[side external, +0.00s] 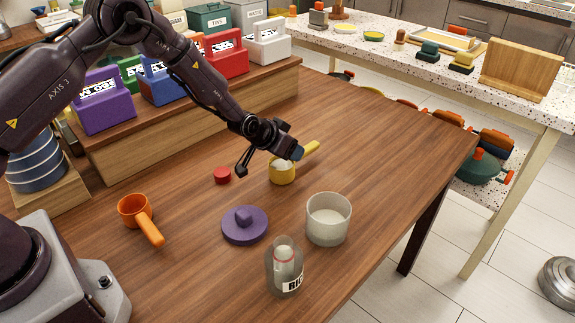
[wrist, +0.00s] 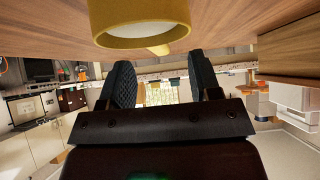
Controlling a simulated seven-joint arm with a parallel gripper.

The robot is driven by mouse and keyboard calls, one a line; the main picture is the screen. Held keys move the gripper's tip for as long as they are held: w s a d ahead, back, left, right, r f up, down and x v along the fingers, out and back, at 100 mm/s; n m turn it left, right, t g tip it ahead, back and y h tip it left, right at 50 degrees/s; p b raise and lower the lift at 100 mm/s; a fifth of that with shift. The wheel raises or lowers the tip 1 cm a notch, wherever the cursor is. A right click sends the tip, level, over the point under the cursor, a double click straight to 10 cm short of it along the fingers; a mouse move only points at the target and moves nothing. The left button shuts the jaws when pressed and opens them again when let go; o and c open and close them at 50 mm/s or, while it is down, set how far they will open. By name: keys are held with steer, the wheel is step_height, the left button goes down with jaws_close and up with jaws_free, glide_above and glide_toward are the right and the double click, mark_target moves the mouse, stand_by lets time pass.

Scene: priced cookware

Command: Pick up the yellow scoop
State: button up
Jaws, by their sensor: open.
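The yellow scoop (side external: 282,175) stands upright on the wooden table in the side view, with its handle pointing to the upper right. Its inside looks pale. My gripper (side external: 270,160) is open and hangs low over the scoop, its fingers spread to either side; part of the rim is hidden behind it. In the wrist view the scoop's round body (wrist: 138,38) fills the top middle, with a bit of handle below it. My open, empty fingers (wrist: 163,65) point towards the scoop there. I cannot tell whether they touch it.
A small red piece (side external: 222,175) lies left of the scoop. A purple lid (side external: 245,226), a clear jar (side external: 328,220), a bottle (side external: 285,268) and an orange scoop (side external: 134,211) stand nearer. Coloured tins line the wooden step (side external: 190,125) behind. The table is clear at right.

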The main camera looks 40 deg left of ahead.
steer(key=shift+d+x, duration=0.2)
steer(key=shift+x, duration=2.55)
steer(key=shift+c, duration=0.4)
jaws_close()
